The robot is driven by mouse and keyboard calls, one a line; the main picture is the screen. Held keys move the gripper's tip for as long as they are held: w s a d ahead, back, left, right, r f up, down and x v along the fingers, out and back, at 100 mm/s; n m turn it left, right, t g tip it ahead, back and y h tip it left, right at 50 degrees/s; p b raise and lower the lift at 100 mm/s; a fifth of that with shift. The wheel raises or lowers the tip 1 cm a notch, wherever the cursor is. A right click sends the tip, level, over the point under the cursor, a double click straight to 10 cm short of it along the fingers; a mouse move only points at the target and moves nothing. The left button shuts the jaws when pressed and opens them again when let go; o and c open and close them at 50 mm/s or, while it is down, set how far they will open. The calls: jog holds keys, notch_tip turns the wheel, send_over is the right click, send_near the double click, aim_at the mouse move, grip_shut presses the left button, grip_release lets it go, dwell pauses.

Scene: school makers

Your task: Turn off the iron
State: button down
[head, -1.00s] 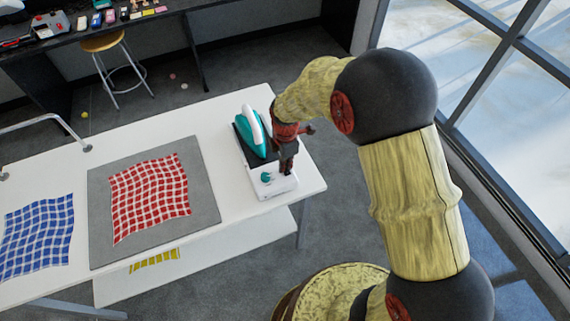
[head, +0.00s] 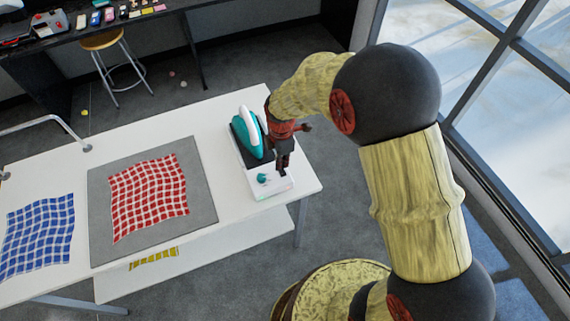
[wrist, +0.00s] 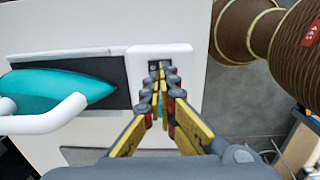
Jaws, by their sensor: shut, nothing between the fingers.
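The teal iron (head: 247,135) with a white handle rests on its dark pad at the right end of the white table. It also shows at the left of the wrist view (wrist: 95,92). Its white base (head: 270,186) has a teal knob (head: 262,178) on the near part. My gripper (head: 282,172) is shut and empty, pointing down over the right part of this base, just right of the knob. In the wrist view my gripper (wrist: 160,80) covers most of the knob and ends near a small dark switch-like part on the base. I cannot tell whether the fingertips touch it.
A grey mat (head: 205,195) with a red checked cloth (head: 150,195) lies left of the iron. A blue checked cloth (head: 40,232) lies farther left. A wooden stool (head: 100,42) stands behind the table. Windows are on the right.

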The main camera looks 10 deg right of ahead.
notch_tip(320, 180, up, 11)
jog(key=w, duration=0.1)
jog(key=shift+a+f, duration=0.15)
jog(key=shift+f, duration=0.05)
